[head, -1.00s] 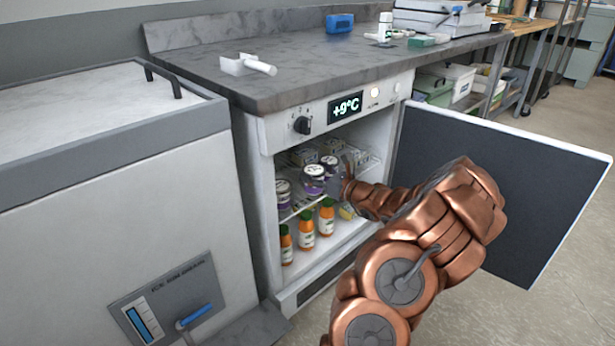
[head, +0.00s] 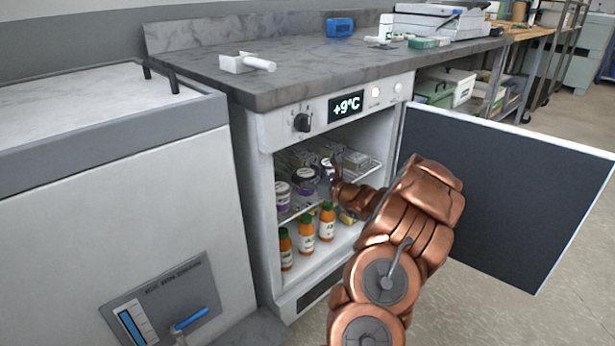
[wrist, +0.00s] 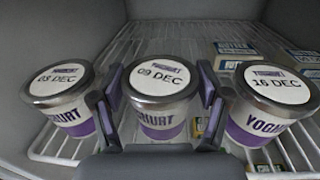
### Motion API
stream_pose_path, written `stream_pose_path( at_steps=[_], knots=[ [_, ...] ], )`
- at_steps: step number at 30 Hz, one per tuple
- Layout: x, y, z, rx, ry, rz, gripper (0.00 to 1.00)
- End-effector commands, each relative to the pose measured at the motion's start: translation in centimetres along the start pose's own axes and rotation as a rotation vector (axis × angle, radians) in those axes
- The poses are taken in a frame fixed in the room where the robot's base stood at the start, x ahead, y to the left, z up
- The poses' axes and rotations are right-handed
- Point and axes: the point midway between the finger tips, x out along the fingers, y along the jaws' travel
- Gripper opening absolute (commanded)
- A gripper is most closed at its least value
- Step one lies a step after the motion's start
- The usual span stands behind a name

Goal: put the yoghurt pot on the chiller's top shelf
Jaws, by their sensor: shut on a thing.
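The yoghurt pot (wrist: 158,110), white and purple with a lid marked 09 DEC, is between the two fingers of my gripper (wrist: 160,103) in the wrist view. My gripper is shut on it from both sides. In the head view my gripper (head: 328,186) reaches into the open chiller (head: 264,135) from the right. The pot is at the chiller's upper wire shelf (wrist: 130,45); its base is hidden, so I cannot tell whether it touches the wires. One similar pot (wrist: 62,98) is left of it and another, marked 16 DEC (wrist: 270,105), is right of it.
Butter packs (wrist: 238,48) lie on the shelf at the right. Orange bottles (head: 306,232) stand on the level below. The chiller door (head: 500,195) is swung open to the right, beside my arm. Bare wire shelf shows behind the held pot.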

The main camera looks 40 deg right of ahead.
Motion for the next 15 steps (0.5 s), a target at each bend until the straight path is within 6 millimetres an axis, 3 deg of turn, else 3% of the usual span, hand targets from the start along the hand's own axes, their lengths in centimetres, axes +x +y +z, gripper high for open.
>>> stream_pose_path(
  at_steps=[5, 6, 13, 15],
  knots=[
    [0.02, 0.0, -0.17, 0.001, 0.0, 0.0, 0.34],
    [0.01, -0.01, -0.25, 0.001, 0.0, 0.0, 0.76],
    [0.01, 0.01, -0.23, 0.0, 0.0, 0.0, 1.0],
    [0.02, 0.02, -0.24, 0.0, 0.0, 0.0, 1.0]
  ],
)
